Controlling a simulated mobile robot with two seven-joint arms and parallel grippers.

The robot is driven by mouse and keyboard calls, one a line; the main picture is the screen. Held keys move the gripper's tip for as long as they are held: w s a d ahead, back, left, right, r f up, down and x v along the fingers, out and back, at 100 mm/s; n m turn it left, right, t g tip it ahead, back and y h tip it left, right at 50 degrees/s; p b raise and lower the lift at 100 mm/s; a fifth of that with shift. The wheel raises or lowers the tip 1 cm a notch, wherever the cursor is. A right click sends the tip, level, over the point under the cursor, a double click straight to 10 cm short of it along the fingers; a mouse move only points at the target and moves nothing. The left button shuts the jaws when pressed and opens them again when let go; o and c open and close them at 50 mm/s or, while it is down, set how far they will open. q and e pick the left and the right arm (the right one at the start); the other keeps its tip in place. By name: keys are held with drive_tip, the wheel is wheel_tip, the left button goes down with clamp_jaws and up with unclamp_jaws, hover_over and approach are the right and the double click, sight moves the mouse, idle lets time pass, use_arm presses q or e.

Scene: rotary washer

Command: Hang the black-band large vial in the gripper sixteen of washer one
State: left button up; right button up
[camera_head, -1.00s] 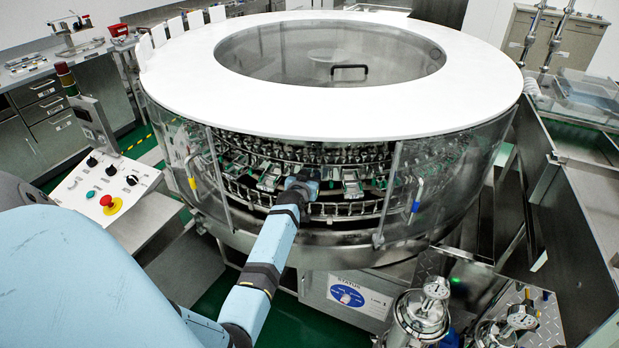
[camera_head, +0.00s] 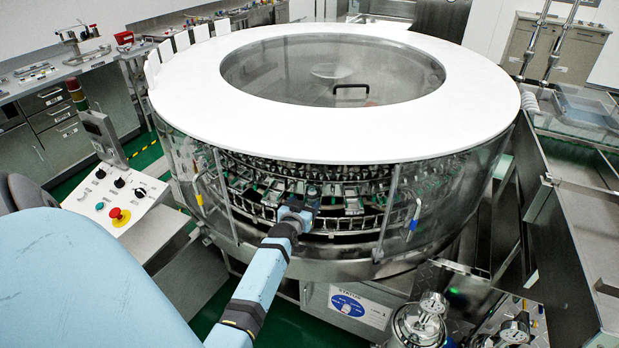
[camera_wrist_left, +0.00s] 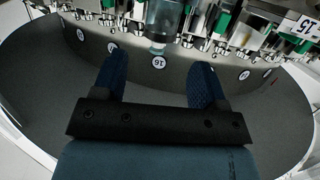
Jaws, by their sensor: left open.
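The washer (camera_head: 400,150) is a large round machine with a white ring lid and a front opening with rows of metal grippers. In the left wrist view a clear, bluish vial (camera_wrist_left: 163,22) hangs mouth down in the gripper row, above the round label 16 (camera_wrist_left: 158,62). Its upper part is cut off by the frame edge, and I cannot make out a black band. My left gripper (camera_wrist_left: 158,64) is open, its two blue fingers apart below the vial and not touching it. In the head view my left gripper (camera_head: 297,212) is at the front opening. My right gripper is out of view.
Metal grippers with green parts (camera_wrist_left: 222,22) crowd both sides of the vial. A tag reading 15 (camera_wrist_left: 305,24) is at the right. The curved grey wall (camera_wrist_left: 265,110) lies below. A control panel (camera_head: 118,190) stands left of the washer.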

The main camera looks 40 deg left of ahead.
use_arm(q)
drive_tip(key=s+d+f+m+g+h+p, duration=0.1)
drive_tip(key=s+d+f+m+h, duration=0.1)
drive_tip(key=s+d, duration=1.1)
drive_tip(key=s+d+f+m+g+h, duration=0.2)
drive_tip(key=s+d+m+h, duration=0.3)
drive_tip(key=s+d, duration=0.9)
drive_tip(key=d+h, duration=0.2)
drive_tip(key=d, duration=0.3)
drive_tip(key=shift+d+g+p, duration=0.3)
drive_tip(key=shift+d+p, duration=0.05)
drive_tip(key=shift+p, duration=0.05)
